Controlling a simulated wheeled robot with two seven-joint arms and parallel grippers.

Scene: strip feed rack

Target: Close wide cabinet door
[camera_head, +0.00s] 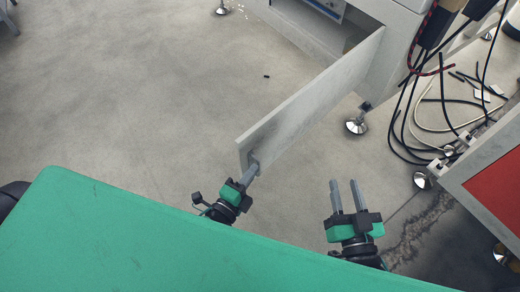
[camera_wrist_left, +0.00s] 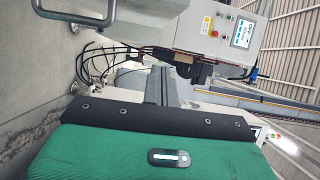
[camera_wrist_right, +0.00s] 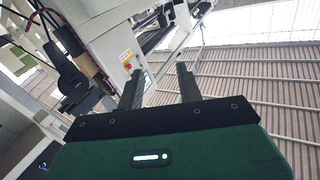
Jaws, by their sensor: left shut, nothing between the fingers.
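The wide cabinet door (camera_head: 310,105) is a pale grey panel standing open in the head view. It swings out from the cabinet (camera_head: 395,45) at the upper right, and its free end points toward me. My left gripper (camera_head: 252,168) is shut and empty, with its tips at the lower part of the door's free end; I cannot tell if they touch it. Its closed fingers also show in the left wrist view (camera_wrist_left: 157,82). My right gripper (camera_head: 345,184) is open and empty over the floor, right of the door; its spread fingers show in the right wrist view (camera_wrist_right: 160,72).
The cabinet's opening (camera_head: 308,22) is partly visible behind the door. Its metal foot (camera_head: 356,125) stands near the hinge side. Loose cables (camera_head: 435,110) lie at the right beside a red-topped unit (camera_head: 500,190). The floor (camera_head: 150,100) left of the door is mostly clear.

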